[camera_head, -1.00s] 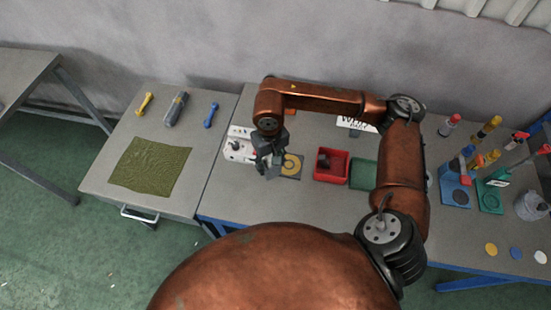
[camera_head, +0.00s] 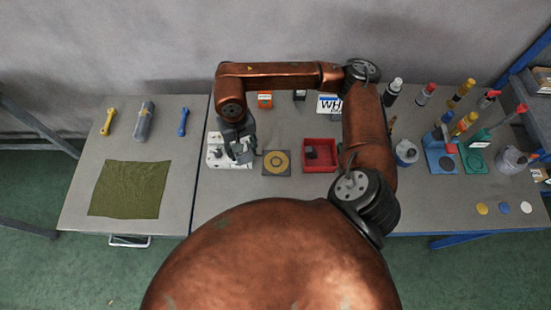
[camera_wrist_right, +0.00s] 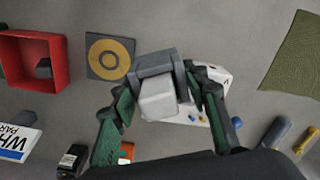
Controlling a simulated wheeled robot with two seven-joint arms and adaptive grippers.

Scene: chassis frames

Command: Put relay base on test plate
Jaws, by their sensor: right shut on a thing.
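My right gripper (camera_head: 239,151) is over the white device at the left of the bench. In the wrist view my right gripper (camera_wrist_right: 160,76) is shut on a grey block with a pale lower part (camera_wrist_right: 157,101), which I take to be the relay base. The dark square plate with a yellow ring (camera_head: 277,162), likely the test plate, lies flat just right of the gripper, with nothing on it. It also shows in the wrist view (camera_wrist_right: 96,68). The gap under the held block is hidden. My left gripper is not in view.
The white device (camera_head: 216,155) is partly hidden by the gripper. A red bin (camera_head: 333,160) holding a dark block stands right of the plate. Bottles and holders crowd the right side. An olive cloth (camera_head: 130,189) lies on the left table.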

